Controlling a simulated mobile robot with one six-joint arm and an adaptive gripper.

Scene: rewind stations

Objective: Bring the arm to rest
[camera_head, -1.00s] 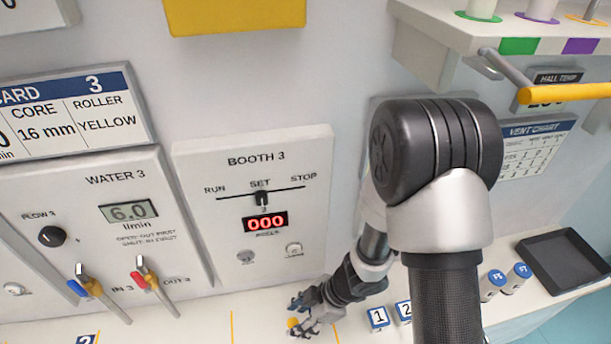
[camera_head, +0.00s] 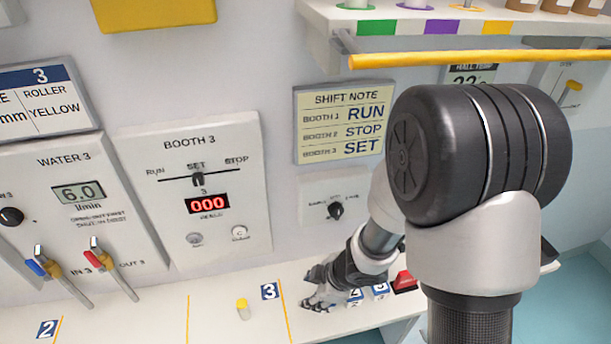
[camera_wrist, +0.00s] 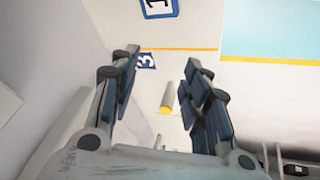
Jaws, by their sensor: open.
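My gripper (camera_head: 318,290) is low over the white counter (camera_head: 215,315), right of the yellow line beside the number 3 label (camera_head: 270,291). In the wrist view my gripper (camera_wrist: 160,85) shows two blue-padded fingers spread apart with nothing held between them. A small pale roller with a yellow end (camera_head: 242,308) lies on the counter to the left of the gripper, apart from it. It also shows in the wrist view (camera_wrist: 168,97), beyond the gap between the fingers. My arm hides part of the wall and counter on the right.
The Booth 3 panel (camera_head: 196,195) has its slider at SET and reads 000. The Water 3 panel (camera_head: 75,200) has two protruding valve handles, blue and red. A yellow rail (camera_head: 480,59) runs along a shelf above. Small numbered blocks (camera_head: 379,290) stand close to the gripper.

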